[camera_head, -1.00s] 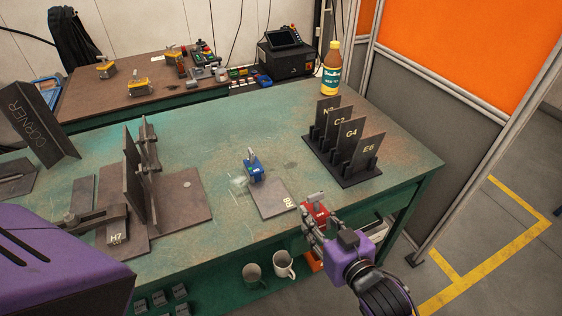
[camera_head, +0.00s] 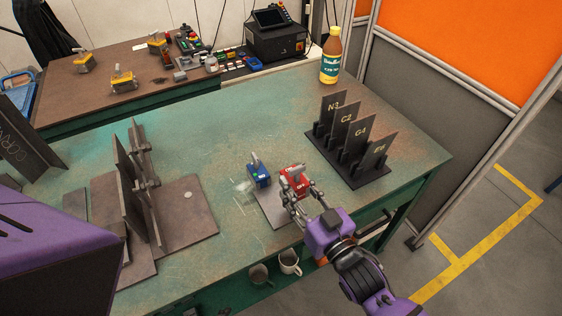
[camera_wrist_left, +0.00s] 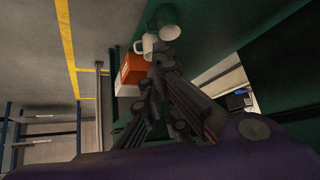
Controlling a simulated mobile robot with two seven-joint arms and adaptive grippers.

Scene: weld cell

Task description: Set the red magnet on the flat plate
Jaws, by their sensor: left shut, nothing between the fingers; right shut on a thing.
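The red magnet (camera_head: 297,177) is in my right gripper (camera_head: 291,192), which is shut on it. It appears over the right part of the flat plate (camera_head: 269,212), a grey sheet on the green table. I cannot tell whether it touches the plate. The gripper and magnet hide the plate's marking. A blue magnet (camera_head: 259,175) stands at the plate's far left edge. My left gripper (camera_wrist_left: 163,72) is shut and empty in the left wrist view, beside the table's side near the mugs; the head view does not show its fingers.
A black rack (camera_head: 361,179) of upright labelled plates stands right of the magnet. A bottle (camera_head: 330,60) stands behind it. Upright welded plates (camera_head: 133,190) stand at left. Two mugs (camera_head: 289,261) sit below the table's front edge. The table's middle back is clear.

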